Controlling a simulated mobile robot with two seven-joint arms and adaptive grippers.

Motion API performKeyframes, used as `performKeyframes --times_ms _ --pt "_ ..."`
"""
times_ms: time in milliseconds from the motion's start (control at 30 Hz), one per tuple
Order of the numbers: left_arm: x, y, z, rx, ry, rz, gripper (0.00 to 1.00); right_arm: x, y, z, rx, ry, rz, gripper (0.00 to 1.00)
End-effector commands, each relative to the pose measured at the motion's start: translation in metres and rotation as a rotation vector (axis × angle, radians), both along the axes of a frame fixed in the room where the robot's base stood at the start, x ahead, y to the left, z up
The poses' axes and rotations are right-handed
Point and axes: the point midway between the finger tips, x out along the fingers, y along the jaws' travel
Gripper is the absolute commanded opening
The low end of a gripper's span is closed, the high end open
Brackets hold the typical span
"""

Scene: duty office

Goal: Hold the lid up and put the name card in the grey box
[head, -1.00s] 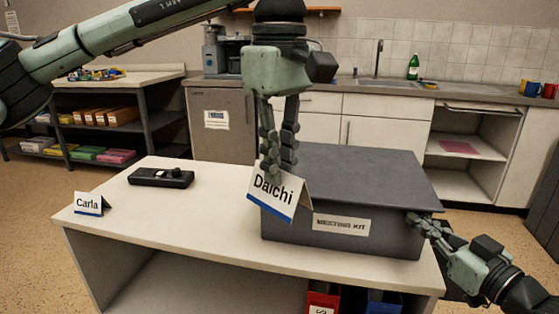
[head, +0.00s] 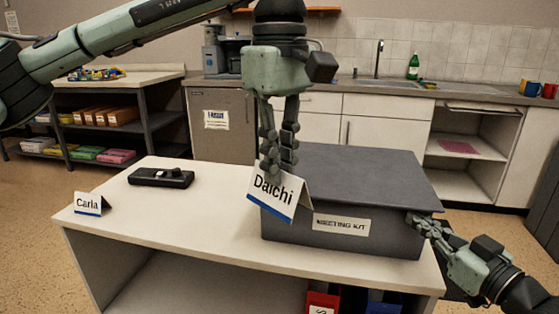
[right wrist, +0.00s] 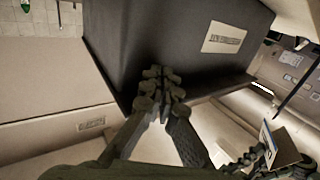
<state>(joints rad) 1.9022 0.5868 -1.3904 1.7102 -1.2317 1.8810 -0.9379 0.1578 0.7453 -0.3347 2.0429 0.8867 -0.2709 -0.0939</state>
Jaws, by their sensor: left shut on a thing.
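The grey box (head: 345,238), labelled "MEETING KIT", stands on the right of the white table with its dark grey lid (head: 375,175) down flat. The box also shows in the right wrist view (right wrist: 150,40). My left gripper (head: 278,168) is shut on the "Daichi" name card (head: 273,195), a folded white card with a blue lower edge. It holds the card tilted at the box's left front corner, hiding part of the box. My right gripper (head: 414,222) is at the right end of the box, just below the lid's edge. Its fingertips (right wrist: 160,84) are together; contact with the lid is unclear.
A second name card, "Carla" (head: 88,204), stands at the table's left edge. A black device (head: 161,177) lies behind it. The table (head: 190,222) is clear between these and the box. Red and blue binders (head: 322,302) sit below the tabletop. A counter with a sink runs behind.

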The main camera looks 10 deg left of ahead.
Motion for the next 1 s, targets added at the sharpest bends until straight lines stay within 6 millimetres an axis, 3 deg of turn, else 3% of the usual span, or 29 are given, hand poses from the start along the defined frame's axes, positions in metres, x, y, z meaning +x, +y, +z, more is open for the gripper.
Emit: performKeyframes --times_ms 1000 --pt "0.000 0.000 0.000 0.000 0.000 0.000 0.00 0.000 0.000 0.018 0.001 0.001 0.001 0.00"
